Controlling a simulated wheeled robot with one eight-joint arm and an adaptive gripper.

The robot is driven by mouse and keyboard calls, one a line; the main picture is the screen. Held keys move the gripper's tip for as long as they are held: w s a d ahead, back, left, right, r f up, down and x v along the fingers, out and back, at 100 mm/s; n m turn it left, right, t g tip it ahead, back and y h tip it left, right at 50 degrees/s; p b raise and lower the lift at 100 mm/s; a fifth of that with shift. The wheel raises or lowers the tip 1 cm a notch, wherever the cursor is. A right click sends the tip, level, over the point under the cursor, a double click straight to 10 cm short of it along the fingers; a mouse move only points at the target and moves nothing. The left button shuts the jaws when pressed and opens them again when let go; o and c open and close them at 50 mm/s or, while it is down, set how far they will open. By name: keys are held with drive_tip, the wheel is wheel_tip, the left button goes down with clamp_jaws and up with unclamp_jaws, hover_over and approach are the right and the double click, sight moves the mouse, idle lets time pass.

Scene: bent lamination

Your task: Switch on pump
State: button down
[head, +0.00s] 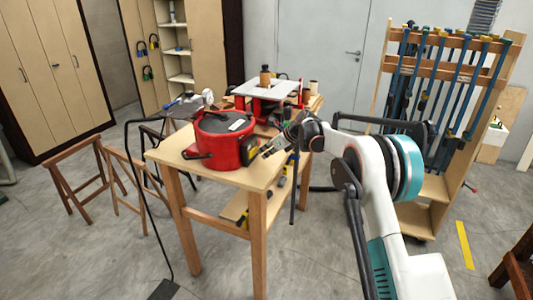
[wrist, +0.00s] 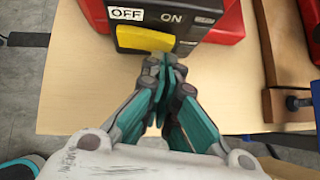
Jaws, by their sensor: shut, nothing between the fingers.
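The pump (head: 222,157) is a round red vessel with a dark lid on the wooden table. In the head view my gripper (head: 268,150) is right of the pump.
The wooden table (head: 170,151) has bare top in front of the pump. A red device with a white plate (head: 265,88) and a brown bottle (head: 265,76) stand behind. Wooden sawhorses (head: 75,182) are at left. A clamp rack (head: 455,40) stands at right.

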drive_tip(key=shift+w+a+n+g, duration=0.3)
drive_tip(key=shift+w+n+g, duration=0.1)
drive_tip(key=shift+n, duration=0.1)
drive_tip(key=shift+s, duration=0.1)
drive_tip(key=shift+s, duration=0.75)
